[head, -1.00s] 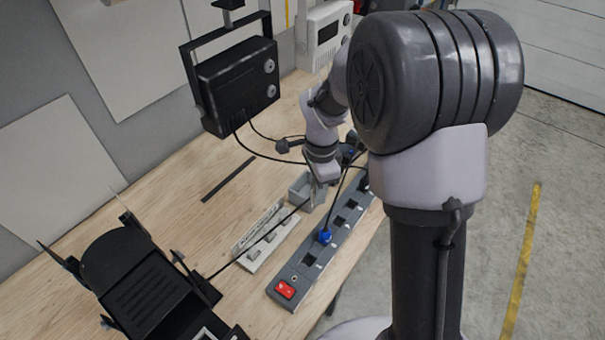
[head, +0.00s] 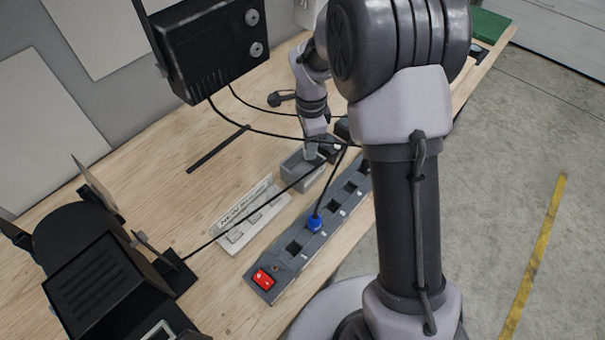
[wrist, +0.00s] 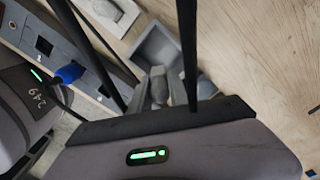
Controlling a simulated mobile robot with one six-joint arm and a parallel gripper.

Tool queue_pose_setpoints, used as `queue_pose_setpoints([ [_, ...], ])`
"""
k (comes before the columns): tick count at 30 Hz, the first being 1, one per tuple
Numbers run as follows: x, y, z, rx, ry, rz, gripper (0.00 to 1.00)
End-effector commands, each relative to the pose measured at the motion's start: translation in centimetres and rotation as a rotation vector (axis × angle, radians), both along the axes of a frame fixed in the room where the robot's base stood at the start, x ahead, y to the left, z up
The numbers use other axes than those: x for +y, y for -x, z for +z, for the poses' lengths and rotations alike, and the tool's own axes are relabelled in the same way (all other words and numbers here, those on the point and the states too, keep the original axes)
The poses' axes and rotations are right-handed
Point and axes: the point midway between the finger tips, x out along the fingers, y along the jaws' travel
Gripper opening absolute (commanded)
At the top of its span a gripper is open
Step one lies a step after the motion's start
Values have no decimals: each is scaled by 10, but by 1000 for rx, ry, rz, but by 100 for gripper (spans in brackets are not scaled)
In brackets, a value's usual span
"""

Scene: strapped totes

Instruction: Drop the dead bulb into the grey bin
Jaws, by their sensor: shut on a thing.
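The grey bin (head: 292,176) is a small open box on the wooden bench, behind the power strip. It also shows in the wrist view (wrist: 148,40), just beyond my fingertips. My gripper (head: 316,152) is at the bin's right side in the head view, and in the wrist view its fingers (wrist: 160,88) reach toward the near edge of the bin. The fingers are shut on a small grey thing, which I take to be the dead bulb (wrist: 158,86); it is mostly hidden between them. I cannot tell how high it is above the rim.
A grey power strip (head: 285,250) with a red switch and a blue plug (head: 314,224) lies along the bench's front edge. A labelled white tray (head: 250,215) is beside the bin. Black cables cross near my gripper.

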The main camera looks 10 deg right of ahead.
Motion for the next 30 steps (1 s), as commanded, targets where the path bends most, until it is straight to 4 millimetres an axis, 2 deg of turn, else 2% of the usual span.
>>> queue_pose_setpoints([
  [4,0,0,2,0,0,0,0],
  [5,0,0,2,0,0,0,24],
  [8,0,0,2,0,0,0,44],
  [9,0,0,2,0,0,0,48],
  [17,0,0,2,0,0,0,48],
  [19,0,0,7,-1,0,-1,48],
  [23,0,-1,39,-4,-1,-1,48],
  [30,0,-1,122,-4,0,-1,48],
])
